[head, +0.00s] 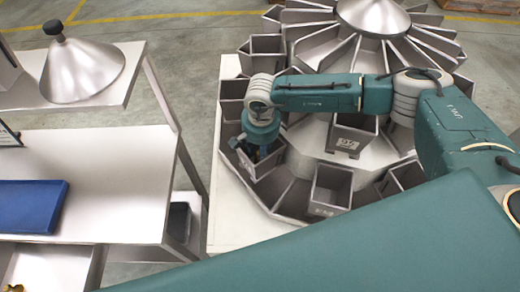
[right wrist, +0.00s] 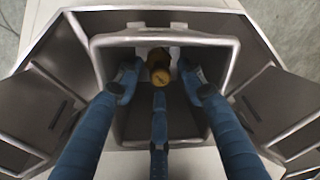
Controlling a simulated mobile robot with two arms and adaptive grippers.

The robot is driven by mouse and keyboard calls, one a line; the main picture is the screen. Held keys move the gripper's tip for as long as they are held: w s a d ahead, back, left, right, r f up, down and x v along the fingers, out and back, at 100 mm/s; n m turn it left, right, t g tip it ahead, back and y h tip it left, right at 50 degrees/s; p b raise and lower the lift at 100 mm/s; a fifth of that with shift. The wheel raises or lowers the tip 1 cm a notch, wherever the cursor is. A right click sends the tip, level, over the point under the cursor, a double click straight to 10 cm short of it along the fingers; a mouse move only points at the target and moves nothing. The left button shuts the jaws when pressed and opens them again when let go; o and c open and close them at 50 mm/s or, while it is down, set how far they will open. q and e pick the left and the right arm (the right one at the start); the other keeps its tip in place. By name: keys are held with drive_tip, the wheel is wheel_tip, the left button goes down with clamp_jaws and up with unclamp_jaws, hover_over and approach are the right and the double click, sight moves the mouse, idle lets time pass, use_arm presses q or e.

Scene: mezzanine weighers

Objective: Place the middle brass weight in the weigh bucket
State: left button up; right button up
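A brass weight (right wrist: 159,66) shows in the right wrist view inside an open-topped metal weigh bucket (right wrist: 222,45), near its far wall. My right gripper (right wrist: 158,82) reaches down into this bucket. Whether the weight rests on the bucket floor is hard to tell. In the head view my right gripper (head: 257,152) is over and partly in a bucket (head: 244,163) on the left side of the weigher ring; the weight cannot be made out there. My left gripper is not in view.
More buckets, such as one with a label (head: 352,140) and one nearer (head: 330,190), stand close around the gripper. A metal cone (head: 80,72) sits on a shelf at left. A blue tray (head: 30,207) lies on the bench (head: 110,185), whose right part is bare.

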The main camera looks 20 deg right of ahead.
drive_tip(key=shift+r+p, duration=0.3)
wheel_tip(320, 180, up, 12)
drive_tip(key=b, duration=0.4)
drive_tip(key=shift+s+f, duration=0.15)
drive_tip(key=shift+s, duration=0.3)
drive_tip(key=shift+s+a+f, duration=0.1)
